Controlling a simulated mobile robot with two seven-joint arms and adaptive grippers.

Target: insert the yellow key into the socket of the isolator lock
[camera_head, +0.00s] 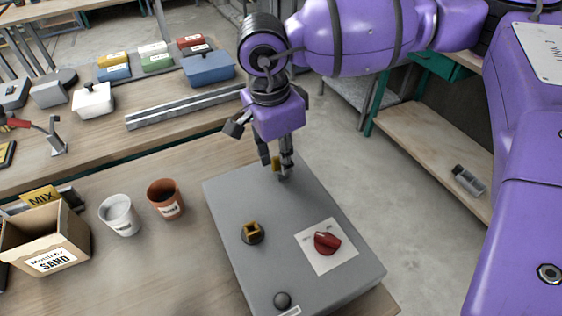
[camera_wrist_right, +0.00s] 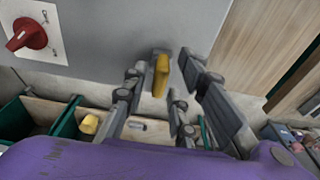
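The yellow key (camera_head: 276,163) is at the far end of the grey box (camera_head: 235,195), between the fingers of my right gripper (camera_head: 277,160). In the right wrist view, the key (camera_wrist_right: 161,75) stands upright between the spread fingers (camera_wrist_right: 166,85), with a visible gap on its right side. Whether its left side touches a finger is unclear. The fingers hide its lower end in the head view. My left gripper is not in view.
A red rotary knob (camera_head: 326,242) on a white plate and a black knob (camera_head: 282,299) are on the box. White (camera_head: 119,216) and brown (camera_head: 165,200) cups and a sand carton (camera_head: 45,241) stand to its left. Bare bench lies between.

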